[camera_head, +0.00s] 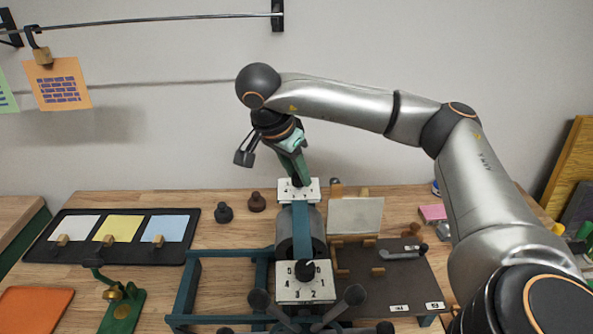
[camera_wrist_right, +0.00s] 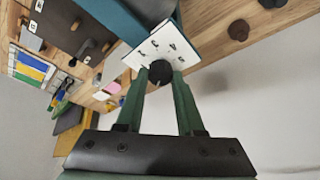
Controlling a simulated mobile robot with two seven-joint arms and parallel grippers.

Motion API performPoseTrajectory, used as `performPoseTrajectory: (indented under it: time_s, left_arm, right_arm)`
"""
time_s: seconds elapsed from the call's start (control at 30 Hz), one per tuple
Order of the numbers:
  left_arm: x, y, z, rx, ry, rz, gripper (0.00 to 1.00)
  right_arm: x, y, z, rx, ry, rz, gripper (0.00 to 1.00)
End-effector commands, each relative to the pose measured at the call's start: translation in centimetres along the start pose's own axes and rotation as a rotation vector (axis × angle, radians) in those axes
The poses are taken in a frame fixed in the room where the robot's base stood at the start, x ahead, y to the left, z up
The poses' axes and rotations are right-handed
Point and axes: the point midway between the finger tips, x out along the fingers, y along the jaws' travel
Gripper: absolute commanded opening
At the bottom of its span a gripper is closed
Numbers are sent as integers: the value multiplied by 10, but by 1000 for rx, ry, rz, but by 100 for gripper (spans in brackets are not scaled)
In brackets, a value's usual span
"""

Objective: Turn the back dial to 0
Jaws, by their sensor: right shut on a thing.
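The back dial has a white number plate (camera_head: 312,193) at the far end of the blue-green frame, with a dark round knob mostly hidden by my gripper in the head view. In the right wrist view the black knob (camera_wrist_right: 160,70) stands in front of its plate (camera_wrist_right: 172,40), which carries small black digits. My right gripper (camera_head: 297,180) reaches down onto it from above, its two green fingers closed on either side of the knob. Which digit the knob points at cannot be read. My left gripper is not in view.
A front dial (camera_head: 305,290) with a black knob sits nearer, above dark rounded handles. A dark tray (camera_head: 190,243) with coloured cards lies left, a green brass-topped device (camera_head: 125,310) before it. Two dark knobbed pieces (camera_head: 224,212) stand beside the frame. A dark board (camera_head: 405,280) lies right.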

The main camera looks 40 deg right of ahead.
Motion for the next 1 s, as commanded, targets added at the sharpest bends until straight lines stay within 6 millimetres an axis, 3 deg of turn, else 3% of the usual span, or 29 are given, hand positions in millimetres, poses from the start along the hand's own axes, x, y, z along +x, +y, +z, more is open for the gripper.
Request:
performPoseTrajectory:
  time_s: [0.57,0.6,0.83,1.0]
  left_arm:
    - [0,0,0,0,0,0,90]
    - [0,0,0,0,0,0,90]
    - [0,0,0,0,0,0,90]
    - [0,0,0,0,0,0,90]
  right_arm:
    - [1,1,1,-31,-1,-8,0]
    - [1,1,1,-31,-1,-8,40]
    - [1,1,0,-29,-1,-9,66]
    - [0,0,0,-28,-1,-10,67]
